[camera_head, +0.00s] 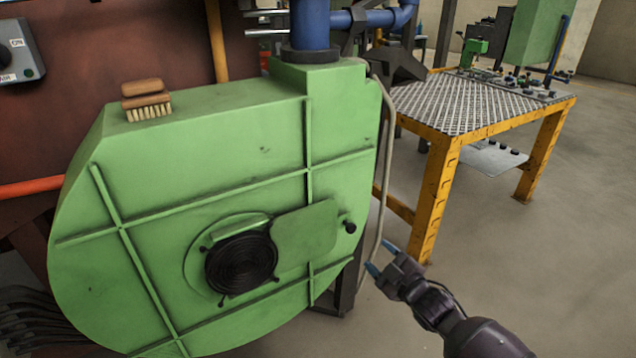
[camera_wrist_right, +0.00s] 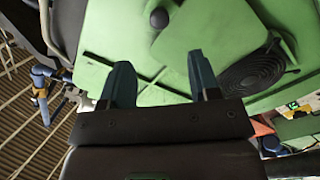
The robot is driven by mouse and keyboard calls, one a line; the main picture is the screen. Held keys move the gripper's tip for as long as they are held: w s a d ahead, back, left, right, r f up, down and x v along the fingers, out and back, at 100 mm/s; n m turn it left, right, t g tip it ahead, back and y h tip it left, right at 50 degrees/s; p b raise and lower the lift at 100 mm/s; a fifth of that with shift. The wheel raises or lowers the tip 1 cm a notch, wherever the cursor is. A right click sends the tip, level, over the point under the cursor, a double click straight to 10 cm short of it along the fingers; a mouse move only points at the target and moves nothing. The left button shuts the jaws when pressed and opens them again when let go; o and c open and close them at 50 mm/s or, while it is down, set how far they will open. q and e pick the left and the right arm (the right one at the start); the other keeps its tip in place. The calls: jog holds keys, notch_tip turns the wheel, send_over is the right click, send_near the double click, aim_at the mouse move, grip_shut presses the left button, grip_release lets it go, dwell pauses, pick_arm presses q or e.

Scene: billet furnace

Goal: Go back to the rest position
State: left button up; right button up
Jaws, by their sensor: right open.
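My right gripper (camera_head: 381,258) is at the lower right of the head view, beside the right edge of the green blower housing (camera_head: 200,160). It is open and empty, with its two blue fingertips apart. In the right wrist view the two fingers (camera_wrist_right: 160,85) point toward the green housing, with nothing between them. On the housing, a green flap (camera_head: 306,238) with a black knob (camera_head: 349,227) sits beside the round black grille (camera_head: 241,264), which is uncovered. The knob also shows in the right wrist view (camera_wrist_right: 159,17). My left gripper is not in view.
A wooden brush (camera_head: 147,100) lies on top of the housing. A yellow-legged table (camera_head: 470,105) with a metal plate top stands at the right. A pale hose (camera_head: 383,170) runs down the housing's right side. The floor (camera_head: 540,260) at the lower right is clear.

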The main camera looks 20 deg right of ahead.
jog(key=s+a+f+m+g+h, duration=0.1)
jog(key=s+f+m+g, duration=0.3)
jog(key=s, duration=1.1)
jog(key=s+a+f+m+g+h, duration=0.1)
jog(key=s+a+f+m+h, duration=0.15)
jog(key=s+f, duration=0.75)
jog(key=s+r+m+g, duration=0.1)
jog(key=s+r+m, duration=0.15)
jog(key=s, duration=0.55)
jog(key=s+r+m+g, duration=0.1)
jog(key=s+r, duration=0.3)
jog(key=s, duration=0.4)
pick_arm(q)
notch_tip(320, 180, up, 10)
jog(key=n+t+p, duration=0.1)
jog(key=p, duration=1.2)
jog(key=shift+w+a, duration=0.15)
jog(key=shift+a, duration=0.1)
pick_arm(e)
notch_tip(320, 180, up, 11)
jog(key=d+h, duration=0.1)
jog(key=shift+w+f+m+t, duration=0.2)
jog(key=shift+m+t, duration=0.1)
jog(key=shift+m, duration=0.1)
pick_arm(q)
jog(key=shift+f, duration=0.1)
pick_arm(e)
jog(key=shift+s+f, duration=0.1)
jog(key=shift+f, duration=0.1)
